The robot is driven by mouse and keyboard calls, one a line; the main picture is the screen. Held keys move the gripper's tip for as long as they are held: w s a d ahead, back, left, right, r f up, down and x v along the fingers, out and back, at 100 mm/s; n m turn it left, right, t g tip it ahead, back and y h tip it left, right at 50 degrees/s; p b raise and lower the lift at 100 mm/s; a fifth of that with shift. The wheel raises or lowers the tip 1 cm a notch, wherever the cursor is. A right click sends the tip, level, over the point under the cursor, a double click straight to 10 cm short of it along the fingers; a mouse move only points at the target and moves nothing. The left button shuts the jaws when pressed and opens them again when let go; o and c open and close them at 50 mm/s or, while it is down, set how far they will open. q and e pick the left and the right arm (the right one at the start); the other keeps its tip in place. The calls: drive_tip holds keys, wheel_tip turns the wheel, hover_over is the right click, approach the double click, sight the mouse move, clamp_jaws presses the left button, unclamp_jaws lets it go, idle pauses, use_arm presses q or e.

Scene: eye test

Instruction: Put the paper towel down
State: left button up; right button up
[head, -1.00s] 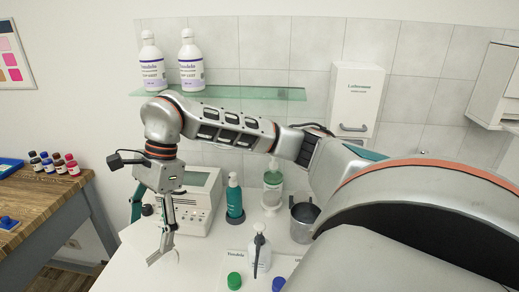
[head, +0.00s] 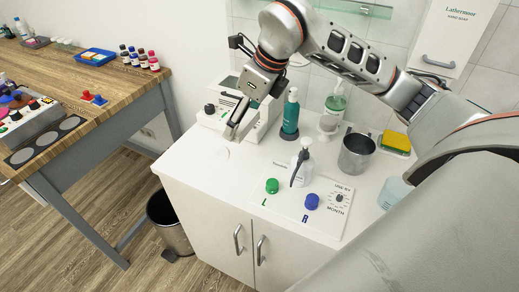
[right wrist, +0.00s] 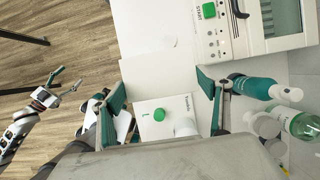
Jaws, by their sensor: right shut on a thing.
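My right gripper (head: 236,131) is low over the left part of the white counter (head: 183,160). In the right wrist view its teal fingers stand wide apart, shut on the paper towel (right wrist: 158,75), a plain white thing spanning the space between them. In the head view the paper towel (head: 217,151) is pale against the counter and its outline is faint. I cannot tell whether it touches the counter. My left gripper (right wrist: 69,78) shows only in the right wrist view, above the floor, its fingers spread and empty.
A white device (head: 226,92) stands behind the gripper. To the right are a teal bottle (head: 290,115), a pump bottle (head: 301,163), a metal cup (head: 356,152) and a panel (head: 326,217) with green and blue knobs. A bin (head: 166,221) stands left of the cabinet.

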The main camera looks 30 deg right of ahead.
sight(242, 169)
wheel_tip(242, 169, down, 16)
drive_tip(key=shift+r, duration=0.1)
idle(0.4)
drive_tip(key=o, duration=0.7)
drive_tip(key=shift+f, duration=0.2)
drive_tip(key=o, duration=0.4)
drive_tip(key=shift+c, duration=0.2)
drive_tip(key=shift+r, duration=0.1)
